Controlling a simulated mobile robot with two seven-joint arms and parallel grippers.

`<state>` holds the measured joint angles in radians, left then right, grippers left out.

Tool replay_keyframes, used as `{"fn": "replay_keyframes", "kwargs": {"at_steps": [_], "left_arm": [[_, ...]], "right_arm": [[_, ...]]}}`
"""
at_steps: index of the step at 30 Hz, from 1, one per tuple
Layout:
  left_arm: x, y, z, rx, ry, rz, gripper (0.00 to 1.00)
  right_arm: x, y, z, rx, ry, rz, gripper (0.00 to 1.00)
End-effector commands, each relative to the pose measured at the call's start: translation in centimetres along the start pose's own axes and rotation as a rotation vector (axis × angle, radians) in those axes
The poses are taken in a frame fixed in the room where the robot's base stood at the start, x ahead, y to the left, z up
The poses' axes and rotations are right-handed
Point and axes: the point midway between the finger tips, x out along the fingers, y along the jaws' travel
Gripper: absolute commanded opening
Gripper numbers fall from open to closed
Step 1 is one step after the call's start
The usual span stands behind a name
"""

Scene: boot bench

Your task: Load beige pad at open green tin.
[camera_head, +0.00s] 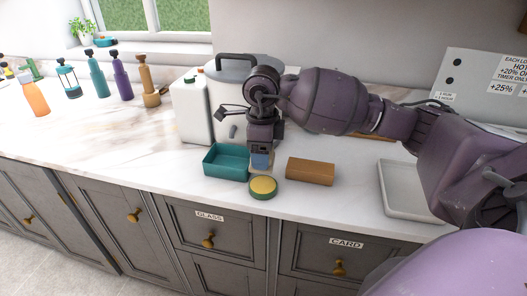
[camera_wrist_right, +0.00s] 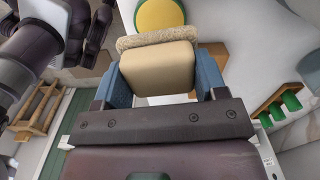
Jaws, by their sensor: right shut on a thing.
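My right gripper (camera_head: 262,161) points down over the counter and is shut on the beige pad. In the right wrist view the beige pad (camera_wrist_right: 158,68) sits between the blue fingertips, its fuzzy face turned away from the palm. The open green tin (camera_head: 263,187) is round, with a yellow fill, and stands on the counter just in front of the gripper. The tin also shows at the top of the right wrist view (camera_wrist_right: 160,13), beyond the pad's fuzzy face. I cannot tell the exact gap between pad and tin. My left gripper is not in view.
A teal open box (camera_head: 227,163) stands left of the tin and a brown block (camera_head: 310,171) right of it. A pale tray (camera_head: 408,192) lies further right. A white container (camera_head: 190,110) stands behind. Several bottles stand at the far left; the left-middle counter is clear.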

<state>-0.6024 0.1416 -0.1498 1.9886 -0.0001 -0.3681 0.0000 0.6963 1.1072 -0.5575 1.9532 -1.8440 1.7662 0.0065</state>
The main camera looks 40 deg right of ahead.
Motion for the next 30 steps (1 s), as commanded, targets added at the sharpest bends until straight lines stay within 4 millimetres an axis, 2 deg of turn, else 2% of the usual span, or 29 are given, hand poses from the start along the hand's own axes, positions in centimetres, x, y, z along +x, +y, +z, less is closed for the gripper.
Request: {"fn": "replay_keyframes", "kwargs": {"at_steps": [8, 21, 30], "left_arm": [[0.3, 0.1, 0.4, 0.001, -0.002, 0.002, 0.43], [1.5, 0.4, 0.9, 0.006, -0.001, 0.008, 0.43], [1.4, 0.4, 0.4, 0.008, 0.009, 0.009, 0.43]], "right_arm": [[1.7, 0.1, 0.0, -0.002, 0.002, 0.003, 0.47], [5.6, 0.1, 0.0, -0.004, 0.002, 0.004, 0.47], [5.9, 0.0, 0.0, -0.003, 0.0, 0.0, 0.47]]}}
